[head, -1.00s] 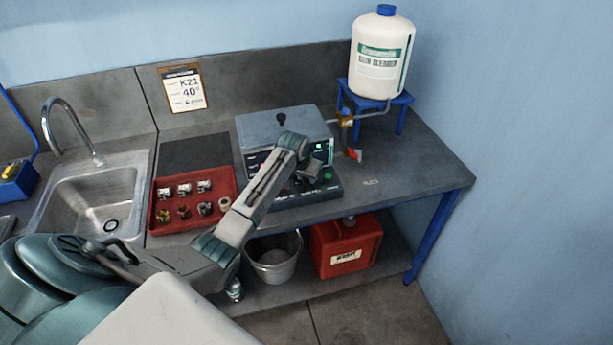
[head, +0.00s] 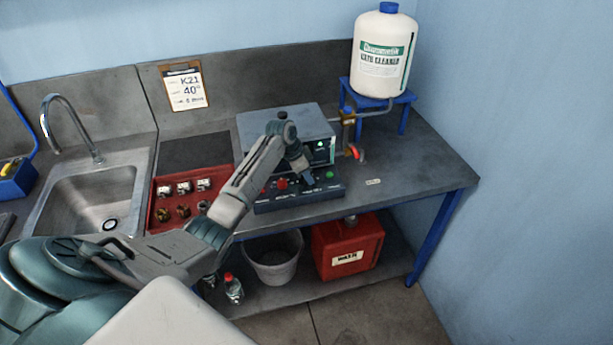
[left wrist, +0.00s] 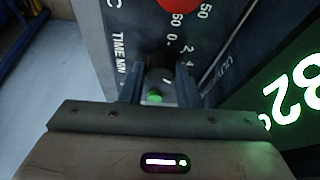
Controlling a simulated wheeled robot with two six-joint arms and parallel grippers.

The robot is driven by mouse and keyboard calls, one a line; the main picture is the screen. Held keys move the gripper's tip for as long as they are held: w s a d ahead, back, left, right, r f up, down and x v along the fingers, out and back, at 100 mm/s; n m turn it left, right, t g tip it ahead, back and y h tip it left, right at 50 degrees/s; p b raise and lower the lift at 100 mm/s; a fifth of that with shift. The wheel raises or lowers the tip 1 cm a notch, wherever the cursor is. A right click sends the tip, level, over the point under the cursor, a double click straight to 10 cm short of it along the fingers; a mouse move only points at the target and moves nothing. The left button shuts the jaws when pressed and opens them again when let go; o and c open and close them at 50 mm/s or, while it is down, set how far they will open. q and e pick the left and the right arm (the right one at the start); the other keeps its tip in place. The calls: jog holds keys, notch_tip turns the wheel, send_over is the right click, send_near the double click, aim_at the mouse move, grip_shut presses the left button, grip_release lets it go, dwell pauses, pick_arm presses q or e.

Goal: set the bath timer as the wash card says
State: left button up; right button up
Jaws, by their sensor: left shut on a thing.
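The bath unit (head: 284,124) stands on the bench, with a dark control panel at its front. My left gripper (head: 307,179) reaches down to this panel, between a red knob (head: 282,184) and a green button (head: 330,174). In the left wrist view its fingers (left wrist: 160,88) are shut on the dark timer knob (left wrist: 160,62), beside the words TIME MIN and a scale with 0, 2 and 4. The knob's pointer is not clear. The wash card (head: 186,88) on the back wall reads K21 and 40°; its bottom line is too small to read surely. My right gripper is out of view.
A red tray (head: 152,212) with small metal parts lies left of the unit, by the sink (head: 75,205). A white cleaner jug (head: 382,60) on a blue stand and a red-handled tap (head: 357,152) are at right. A bucket (head: 273,262) and red can (head: 347,247) stand below.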

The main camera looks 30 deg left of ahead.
pick_arm(q)
jog(key=shift+r+m, duration=0.1)
jog(key=shift+m, duration=0.2)
jog(key=o, duration=0.9)
jog(key=shift+o, duration=0.2)
jog(key=shift+a, duration=0.1)
jog(key=shift+s+a+r+b, duration=0.1)
jog(key=shift+r+b, duration=0.15)
jog(key=shift+b, duration=0.1)
jog(key=b+v, duration=0.3)
jog(key=v, duration=0.7)
jog(key=shift+r, duration=0.1)
